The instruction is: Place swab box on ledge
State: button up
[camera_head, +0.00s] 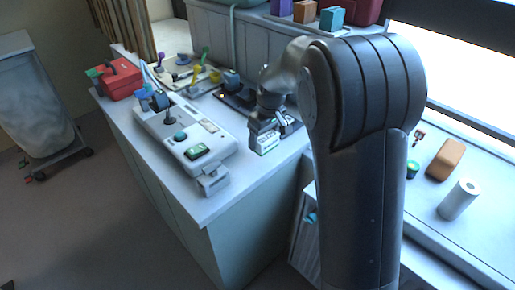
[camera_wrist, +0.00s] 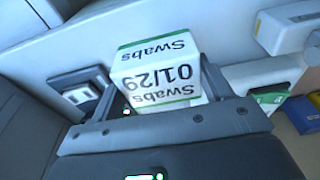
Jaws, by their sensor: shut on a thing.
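The swab box (camera_wrist: 160,72) is white with green edges and reads "Swabs 01/29" in the wrist view. It sits between the two fingers of my gripper (camera_head: 266,127), which is shut on it. In the head view the swab box (camera_head: 265,143) shows below my gripper, over the right part of the counter; whether it touches the counter, I cannot tell. A raised ledge (camera_head: 268,42) runs along the back of the counter and bears small boxes. A lower window ledge (camera_head: 427,212) is at the right. I cannot tell which one the task names.
The counter (camera_head: 215,205) holds a white device (camera_head: 185,132) with a green display, a red box (camera_head: 120,78), a dark tray (camera_head: 240,97) and small tools. An orange rounded case (camera_head: 446,160) and a white roll (camera_head: 459,199) stand on the window ledge. A covered cart (camera_head: 35,100) is at left.

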jog(key=shift+w+a+f, duration=0.2)
jog(key=shift+a+f, duration=0.3)
jog(key=shift+a, duration=0.3)
jog(key=shift+f, duration=2)
jog(key=o, duration=1)
jog(key=shift+f, duration=0.15)
jog(key=shift+c, duration=0.2)
